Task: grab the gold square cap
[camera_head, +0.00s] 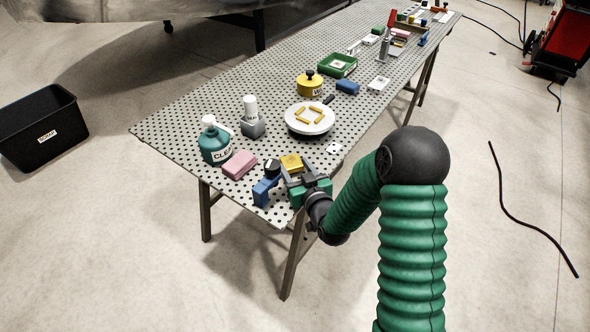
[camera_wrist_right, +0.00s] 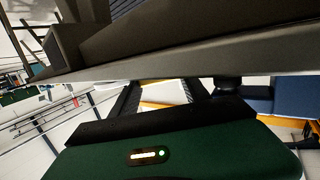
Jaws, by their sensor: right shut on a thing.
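The gold square cap (camera_head: 291,161) is near the front corner of the perforated table. My right gripper (camera_head: 290,172) reaches in from the right, low over the table edge, and its jaws are shut on the cap. In the right wrist view, yellow parts of the cap (camera_wrist_right: 158,104) show between the two dark fingers (camera_wrist_right: 160,98); most of it is hidden. I cannot tell whether the cap is clear of the surface under it. My left gripper is in neither view.
A blue clamp-like piece with a black knob (camera_head: 266,190) stands close left of the gripper. A pink block (camera_head: 239,165), teal bottle (camera_head: 214,143), grey-based white bottle (camera_head: 252,122) and round white plate (camera_head: 310,119) are nearby. A black bin (camera_head: 42,150) is on the floor.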

